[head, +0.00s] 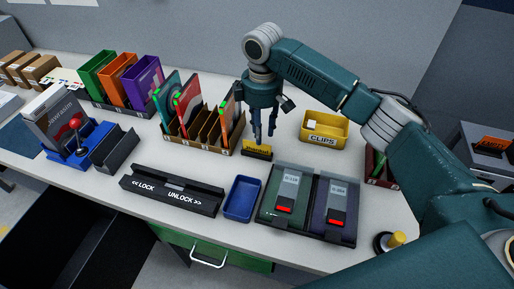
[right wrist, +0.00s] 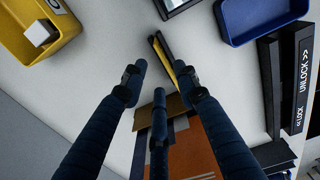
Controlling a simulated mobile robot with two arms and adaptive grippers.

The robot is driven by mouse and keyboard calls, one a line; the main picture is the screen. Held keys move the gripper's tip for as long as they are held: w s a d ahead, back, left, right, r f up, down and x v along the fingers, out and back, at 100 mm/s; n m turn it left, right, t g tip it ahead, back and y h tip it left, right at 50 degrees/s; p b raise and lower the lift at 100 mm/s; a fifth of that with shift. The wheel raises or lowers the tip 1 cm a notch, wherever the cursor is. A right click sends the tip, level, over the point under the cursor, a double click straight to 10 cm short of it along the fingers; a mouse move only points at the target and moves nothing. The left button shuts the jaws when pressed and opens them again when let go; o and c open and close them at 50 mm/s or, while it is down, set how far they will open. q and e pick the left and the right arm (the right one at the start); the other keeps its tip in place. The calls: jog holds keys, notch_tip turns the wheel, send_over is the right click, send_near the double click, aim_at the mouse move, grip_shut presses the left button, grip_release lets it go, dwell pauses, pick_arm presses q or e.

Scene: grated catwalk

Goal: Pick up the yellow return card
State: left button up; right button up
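The yellow return card (head: 258,148) shows as a small yellow strip in a dark holder on the table, right of the brown slotted rack. In the right wrist view, its yellow edge (right wrist: 165,58) shows along the dark holder between the fingertips. My right gripper (head: 264,134) points down just above and beside the card, and its fingers are apart. In the right wrist view, my right gripper (right wrist: 160,78) is open with nothing held. Whether a finger touches the card or holder cannot be told. My left gripper is not in view.
A brown rack (head: 197,137) with upright folders stands close left of the gripper. A yellow CLIPS bin (head: 338,133) is to the right. A blue tray (head: 241,198), a black lock slider (head: 172,190) and a dark two-bay panel (head: 268,213) lie in front.

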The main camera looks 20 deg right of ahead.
aim_at(257, 149)
jog(key=f, duration=0.1)
jog(key=f+p, duration=0.1)
jog(key=f, duration=0.2)
jog(key=shift+s+a+f+p, duration=0.1)
jog(key=shift+s+f+p, duration=0.15)
jog(key=shift+p, duration=0.15)
jog(key=shift+f, duration=0.45)
grip_shut()
